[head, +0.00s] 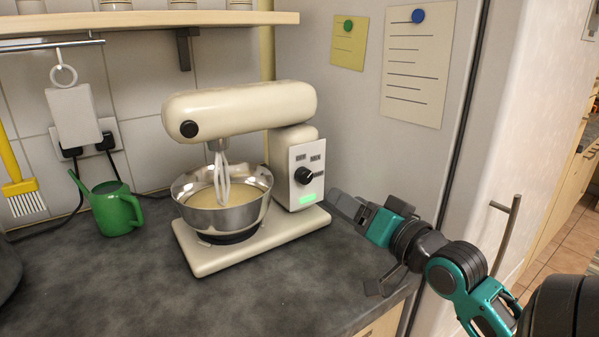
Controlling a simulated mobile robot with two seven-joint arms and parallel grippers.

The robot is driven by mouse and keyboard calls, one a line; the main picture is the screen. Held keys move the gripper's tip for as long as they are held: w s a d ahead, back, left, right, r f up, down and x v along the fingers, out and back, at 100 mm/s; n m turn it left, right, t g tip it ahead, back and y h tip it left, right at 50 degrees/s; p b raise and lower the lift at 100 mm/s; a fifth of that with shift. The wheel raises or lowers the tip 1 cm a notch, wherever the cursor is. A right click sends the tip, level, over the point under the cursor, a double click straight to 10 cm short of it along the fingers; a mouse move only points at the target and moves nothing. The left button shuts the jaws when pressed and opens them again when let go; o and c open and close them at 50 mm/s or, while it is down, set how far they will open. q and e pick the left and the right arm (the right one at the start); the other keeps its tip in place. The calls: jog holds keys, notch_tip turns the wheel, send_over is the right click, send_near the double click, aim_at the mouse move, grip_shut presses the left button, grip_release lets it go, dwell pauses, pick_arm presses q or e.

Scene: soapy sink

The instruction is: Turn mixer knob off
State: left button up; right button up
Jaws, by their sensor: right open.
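The cream stand mixer (240,103) stands on the dark counter, with its head lowered over a steel bowl (222,215). The whisk (221,178) reaches into pale yellow batter in the bowl. The black mixer knob (303,175) sits on a white control panel (309,158) on the mixer's right side, with small labels around it that are too small to read. A green light (307,199) glows below the knob. My right gripper (347,205) is open and empty, to the right of the panel and a little lower than the knob, apart from it. My left gripper is not in view.
A green watering can (117,208) stands left of the mixer. Black cables run from wall plugs (106,142) behind it. A shelf (140,20) hangs above. A grey panel with pinned notes (418,62) rises at the back right. The front counter (130,290) is clear.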

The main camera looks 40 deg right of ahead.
aim_at(308, 176)
jog(key=w, duration=0.4)
jog(key=w+d, duration=0.1)
jog(key=w, duration=0.7)
jog(key=shift+w+d, duration=0.1)
jog(key=shift+d, duration=0.05)
jog(key=c, duration=1)
